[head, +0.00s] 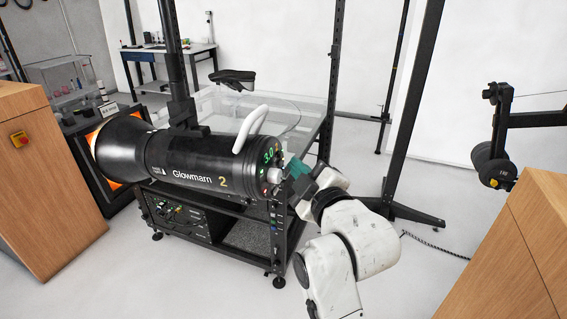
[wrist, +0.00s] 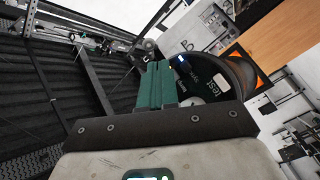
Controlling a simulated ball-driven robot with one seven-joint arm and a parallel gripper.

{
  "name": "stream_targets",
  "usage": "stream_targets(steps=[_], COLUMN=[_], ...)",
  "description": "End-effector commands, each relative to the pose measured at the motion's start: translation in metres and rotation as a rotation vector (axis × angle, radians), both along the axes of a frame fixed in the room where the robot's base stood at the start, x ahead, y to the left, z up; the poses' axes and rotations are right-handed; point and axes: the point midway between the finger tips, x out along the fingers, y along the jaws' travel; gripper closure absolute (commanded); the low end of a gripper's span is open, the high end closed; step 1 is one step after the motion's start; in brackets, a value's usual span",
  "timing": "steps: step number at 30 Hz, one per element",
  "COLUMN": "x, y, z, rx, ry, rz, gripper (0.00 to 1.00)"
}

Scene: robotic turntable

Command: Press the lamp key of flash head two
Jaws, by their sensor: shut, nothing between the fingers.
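Flash head two (head: 205,152) is a black cylinder marked "Glowmarn 2", with a white handle on top. Its rear panel (head: 268,165) faces right and carries a green lit "3.0" display, small lit keys and a pale round knob. Which key is the lamp key cannot be read. My gripper (head: 290,168) is shut and empty, with its teal fingers close to the rear panel; touching or apart cannot be told. In the wrist view the teal fingertips (wrist: 159,66) overlap the left side of the dark round panel (wrist: 207,72), covering part of it.
A black-framed turntable stand (head: 225,235) with a clear top is below and behind the flash head. Wooden cabinets stand at the left (head: 40,165) and right (head: 520,250). A black upright post (head: 405,115) stands behind my arm. Another black device (head: 495,165) hangs at the right.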

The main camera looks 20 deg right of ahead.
Motion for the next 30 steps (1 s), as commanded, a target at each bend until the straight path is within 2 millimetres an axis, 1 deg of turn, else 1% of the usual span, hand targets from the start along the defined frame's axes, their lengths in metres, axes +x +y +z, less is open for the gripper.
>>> stream_targets(steps=[30], x=[0.0052], y=[0.007], z=[-0.0008], rx=[0.001], ry=[0.0], rz=[0.001], gripper=[1.0])
